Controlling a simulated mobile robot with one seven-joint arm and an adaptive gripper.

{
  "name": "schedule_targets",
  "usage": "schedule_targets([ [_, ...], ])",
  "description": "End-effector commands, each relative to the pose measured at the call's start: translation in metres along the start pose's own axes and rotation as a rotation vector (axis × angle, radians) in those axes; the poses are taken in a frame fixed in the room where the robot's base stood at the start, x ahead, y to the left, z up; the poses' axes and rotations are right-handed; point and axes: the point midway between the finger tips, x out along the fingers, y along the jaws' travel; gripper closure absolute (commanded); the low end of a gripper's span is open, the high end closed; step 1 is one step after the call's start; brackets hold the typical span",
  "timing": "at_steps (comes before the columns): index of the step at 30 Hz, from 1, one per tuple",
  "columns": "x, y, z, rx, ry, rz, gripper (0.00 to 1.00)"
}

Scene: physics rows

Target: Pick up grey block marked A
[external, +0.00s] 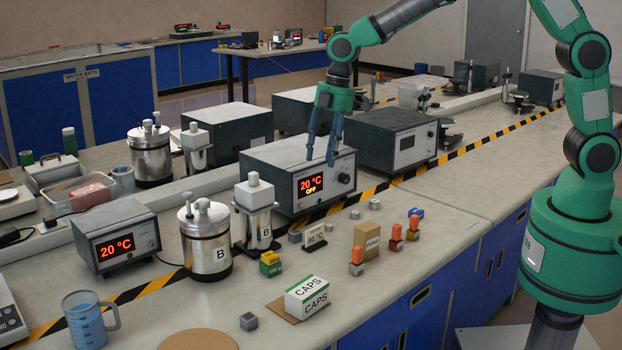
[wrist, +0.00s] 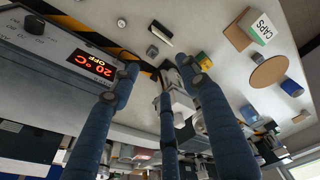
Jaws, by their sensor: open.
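Several small grey pieces lie on the bench, and I cannot read an A on any of them. One grey cube (external: 295,237) lies in front of the 20 °C OFF unit, beside a small sign. Another grey cube (external: 248,321) lies near the front edge, left of the CAPS box. Smaller grey pieces (external: 355,214) lie right of the sign. In the wrist view a small grey piece (wrist: 152,51) shows near the sign. My gripper (external: 321,161) is open and empty, fingers pointing down, above the bench by the OFF unit; its fingers also show in the wrist view (wrist: 160,77).
The 20 °C OFF unit (external: 275,178) stands close under my fingers.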

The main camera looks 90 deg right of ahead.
Motion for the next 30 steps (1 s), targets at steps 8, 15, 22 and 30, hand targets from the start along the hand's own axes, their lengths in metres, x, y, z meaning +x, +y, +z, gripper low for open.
schedule_targets([
  [8,0.073,0.036,-0.014,-0.078,-0.026,-0.039,0.55],
  [15,0.106,0.05,-0.018,-0.115,-0.033,-0.055,0.55],
  [22,0.109,0.051,-0.018,-0.119,-0.033,-0.057,0.55],
  [30,0.112,0.051,-0.018,-0.119,-0.034,-0.057,0.55],
])
